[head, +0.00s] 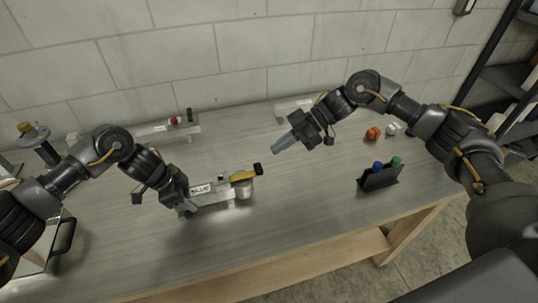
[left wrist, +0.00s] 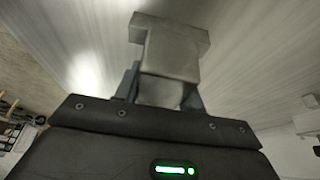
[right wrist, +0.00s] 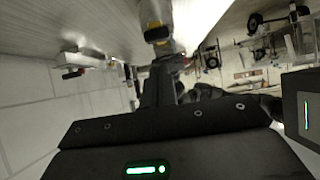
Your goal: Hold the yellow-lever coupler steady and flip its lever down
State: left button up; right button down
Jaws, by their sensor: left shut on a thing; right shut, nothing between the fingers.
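The yellow-lever coupler (head: 222,193) is a grey metal bar with a white label, near the middle of the table. Its yellow lever (head: 243,176) lies along the top of its right part, with the black tip (head: 258,169) slightly raised. My left gripper (head: 184,205) is shut on the coupler's left end. In the left wrist view a grey metal block (left wrist: 175,50) shows between the fingers. My right gripper (head: 278,147) is shut and empty, above and to the right of the lever, apart from it.
A red-lever coupler (head: 160,130) stands at the back left, and another grey coupler (head: 293,106) at the back. An orange part (head: 373,133) and a white part (head: 392,129) lie at the right. A black holder (head: 378,181) has blue and green items. The table's front middle is clear.

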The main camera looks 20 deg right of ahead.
jog(key=d+r, duration=0.1)
jog(key=d, duration=0.5)
jog(key=shift+d+r, duration=0.2)
jog(key=shift+r, duration=0.2)
jog(key=shift+w, duration=0.1)
pick_arm(q)
jog(key=o, duration=1.3)
jog(key=shift+w+d, duration=0.1)
